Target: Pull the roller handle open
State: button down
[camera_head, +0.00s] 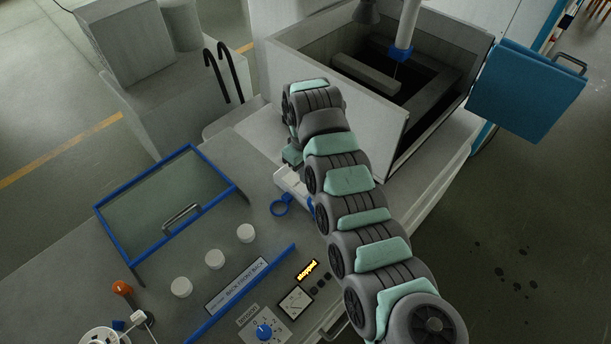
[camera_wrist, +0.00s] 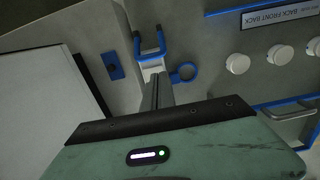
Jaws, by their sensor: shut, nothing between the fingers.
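A blue U-shaped part, which looks like the roller handle (camera_wrist: 149,44), shows in the wrist view just beyond my fingertips, on a pale mount. A blue ring (camera_wrist: 186,73) sits beside it; the ring (camera_head: 283,206) also shows in the head view, left of my arm. My gripper (camera_wrist: 156,84) is shut and empty, its narrow fingers pointing at the pale mount below the blue part. I cannot tell whether they touch. In the head view my arm hides the fingers and most of the handle.
A blue-framed glass cover (camera_head: 172,212), several white knobs (camera_head: 214,259) and a dial panel (camera_head: 264,329) lie left and below. An open grey tank (camera_head: 345,118) stands behind my arm. A blue panel (camera_head: 524,92) is at the right. A small blue plate (camera_wrist: 113,66) shows in the wrist view.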

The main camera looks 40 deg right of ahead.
notch_tip(320, 180, down, 8)
jog(key=shift+s+r+p, duration=0.1)
jog(key=shift+p, duration=0.2)
jog(key=shift+r+p, duration=0.15)
jog(key=shift+p, duration=0.15)
